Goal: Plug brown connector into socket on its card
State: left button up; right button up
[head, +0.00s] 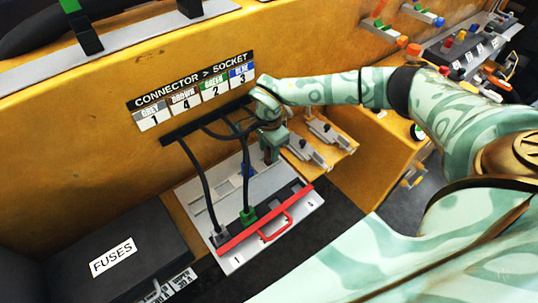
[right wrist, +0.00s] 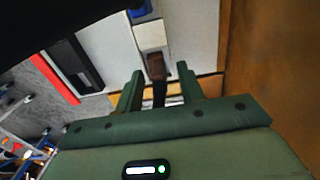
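The card (head: 193,96) on the wooden wall pairs grey with 1, brown with 4, green with 2 and blue with 3. The brown connector (right wrist: 157,68) lies between and just beyond the fingertips of my right gripper (right wrist: 159,84), with a gap on each side. Its black cable (right wrist: 160,95) runs back between the fingers. In the head view my right gripper (head: 272,153) is low over the back right of the grey panel (head: 203,194) and hides the brown connector. A grey connector (head: 219,236) and a green connector (head: 248,216) stand at the dark socket strip (head: 266,222).
A blue connector (head: 246,169) is on the panel, left of my gripper. A red handle (head: 275,227) runs along the panel's front. A black FUSES box (head: 120,250) stands left. Grey clamps (head: 328,131) are on a wooden ledge at right. Black cables hang over the panel.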

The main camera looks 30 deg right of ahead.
grip_shut()
jog(key=shift+r, duration=0.2)
